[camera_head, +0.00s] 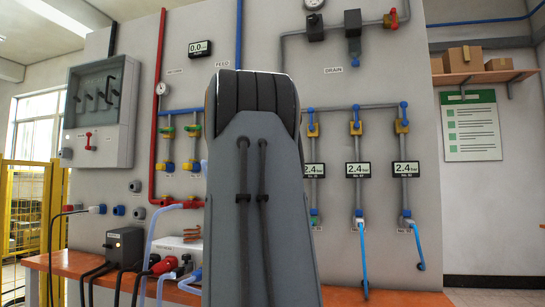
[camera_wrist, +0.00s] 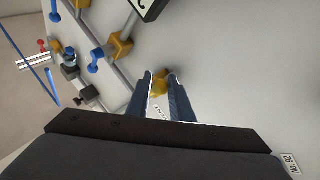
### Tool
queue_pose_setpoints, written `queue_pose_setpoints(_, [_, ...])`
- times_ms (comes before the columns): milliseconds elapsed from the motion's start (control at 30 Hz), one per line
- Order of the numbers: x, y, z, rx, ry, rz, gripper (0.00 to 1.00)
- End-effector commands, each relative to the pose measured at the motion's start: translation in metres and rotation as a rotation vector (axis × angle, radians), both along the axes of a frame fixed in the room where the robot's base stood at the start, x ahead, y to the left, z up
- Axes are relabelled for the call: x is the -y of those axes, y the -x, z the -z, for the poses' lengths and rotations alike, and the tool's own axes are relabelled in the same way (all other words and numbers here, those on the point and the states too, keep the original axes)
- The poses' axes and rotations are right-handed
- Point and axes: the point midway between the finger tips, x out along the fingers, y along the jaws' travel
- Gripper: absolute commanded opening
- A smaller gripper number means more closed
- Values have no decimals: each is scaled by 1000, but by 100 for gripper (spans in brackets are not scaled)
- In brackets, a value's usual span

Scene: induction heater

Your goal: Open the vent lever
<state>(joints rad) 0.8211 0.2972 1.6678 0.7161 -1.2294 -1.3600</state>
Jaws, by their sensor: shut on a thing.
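My gripper (camera_wrist: 161,75) shows in the wrist view, with its two dark fingers against the grey panel. It is shut on the vent lever, which sits at a yellow fitting (camera_wrist: 159,88) between the fingers. A small label (camera_wrist: 159,113), partly hidden and seeming to read VENT, lies just below the fitting between the fingers. Most of the lever is hidden by the fingers, so its angle cannot be told. In the head view my arm covers the middle of the panel and hides both my gripper and the vent lever.
The grey panel (camera_head: 345,82) carries blue-handled valves (camera_head: 355,117) and pressure displays (camera_head: 359,169) to the right of my arm. A red pipe (camera_head: 156,130) and a feed display (camera_head: 200,48) are on the left. Blue hoses (camera_head: 362,250) hang over the orange bench (camera_head: 390,298).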

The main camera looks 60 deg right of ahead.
Motion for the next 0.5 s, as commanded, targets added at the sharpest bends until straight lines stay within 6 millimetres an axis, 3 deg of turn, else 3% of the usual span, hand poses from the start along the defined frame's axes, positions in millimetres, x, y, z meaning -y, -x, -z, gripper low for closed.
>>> queue_pose_setpoints(233, [-2, -5, -3, -3, 4, -11, 0])
queue_pose_setpoints(267, [-2, -5, -3, -4, 4, -11, 23])
queue_pose_setpoints(333, [-2, -5, -3, -3, 4, -11, 35])
queue_pose_setpoints(500, [-1, -2, -3, -2, 3, -6, 38])
